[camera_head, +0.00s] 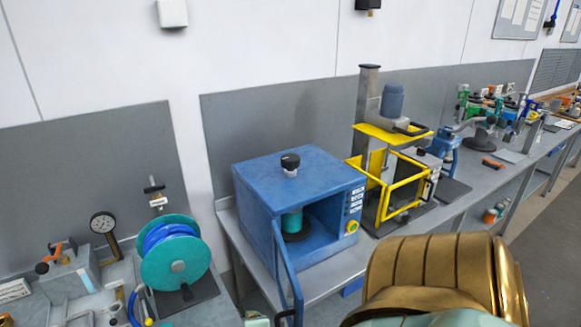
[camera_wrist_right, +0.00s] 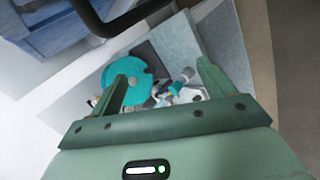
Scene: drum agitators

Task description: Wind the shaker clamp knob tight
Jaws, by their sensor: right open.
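The shaker is a blue box (camera_head: 264,188) on the grey bench in the head view, with its front door (camera_head: 287,270) swung open. The black clamp knob (camera_head: 290,161) stands on a pale stem on top of the box. A teal can (camera_head: 292,222) stands inside on a dark round plate, below the knob. My right gripper (camera_wrist_right: 166,84) shows in the right wrist view with its two green fingers spread wide and nothing between them. It is apart from the knob, which I cannot see in that view. My left gripper is not in view.
A yellow-guarded machine (camera_head: 400,180) stands right of the shaker. A teal reel (camera_head: 175,262) stands to the left and also shows beyond the fingers in the wrist view (camera_wrist_right: 122,72). The open door juts forward. Space above the knob is clear.

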